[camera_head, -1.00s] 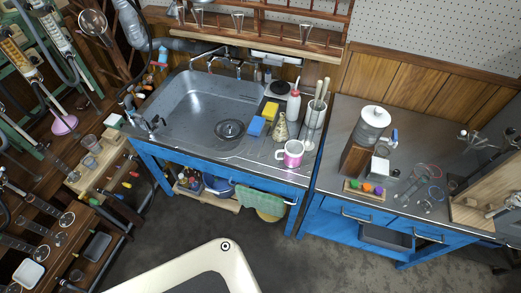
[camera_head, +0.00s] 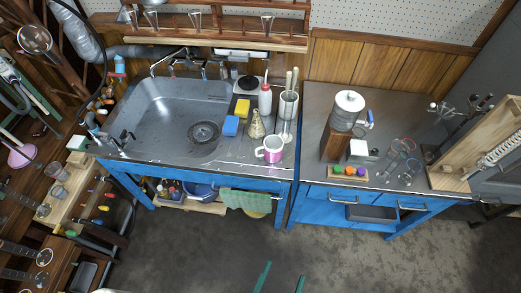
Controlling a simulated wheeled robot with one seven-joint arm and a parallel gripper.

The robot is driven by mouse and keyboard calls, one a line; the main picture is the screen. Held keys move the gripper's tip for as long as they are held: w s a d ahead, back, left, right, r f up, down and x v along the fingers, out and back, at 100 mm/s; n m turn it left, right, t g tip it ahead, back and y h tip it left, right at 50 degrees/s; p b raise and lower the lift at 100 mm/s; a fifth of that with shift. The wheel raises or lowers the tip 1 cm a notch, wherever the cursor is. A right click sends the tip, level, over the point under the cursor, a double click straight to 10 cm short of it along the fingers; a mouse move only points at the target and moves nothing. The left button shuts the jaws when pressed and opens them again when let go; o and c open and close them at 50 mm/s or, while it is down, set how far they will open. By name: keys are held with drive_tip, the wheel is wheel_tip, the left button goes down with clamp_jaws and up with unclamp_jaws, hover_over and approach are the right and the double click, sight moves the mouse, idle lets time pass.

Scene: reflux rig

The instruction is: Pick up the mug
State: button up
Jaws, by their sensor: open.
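The mug (camera_head: 273,154) is pink with a white upper part and a white handle on its left side. It stands upright on the right-hand drainboard of the sink unit, near the front edge. My gripper (camera_head: 282,277) shows only as two green fingertips at the bottom edge. They are spread apart with nothing between them. They appear over the floor in the picture, well below the mug and not touching it. The rest of my gripper is out of frame.
Behind the mug stand a conical flask (camera_head: 256,126), a white bottle with a red top (camera_head: 265,100) and a tall holder with utensils (camera_head: 287,112). A blue sponge (camera_head: 230,126) and a yellow sponge (camera_head: 243,108) lie to the left. A green cloth (camera_head: 244,200) hangs below the front edge. The floor in front is clear.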

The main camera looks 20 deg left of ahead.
drive_tip(key=w+a+f, duration=0.2)
drive_tip(key=w+f, duration=0.3)
drive_tip(key=w, duration=0.3)
drive_tip(key=n+g+y, duration=0.3)
drive_tip(key=n+y, duration=0.3)
drive_tip(key=y, duration=0.1)
approach(272, 145)
drive_tip(key=shift+h, duration=0.3)
drive_tip(key=x, duration=0.6)
drive_tip(key=shift+a, duration=0.15)
drive_tip(key=shift+c, duration=0.4)
drive_tip(key=shift+r, duration=0.1)
drive_tip(key=c, duration=1)
drive_tip(key=shift+o, duration=0.2)
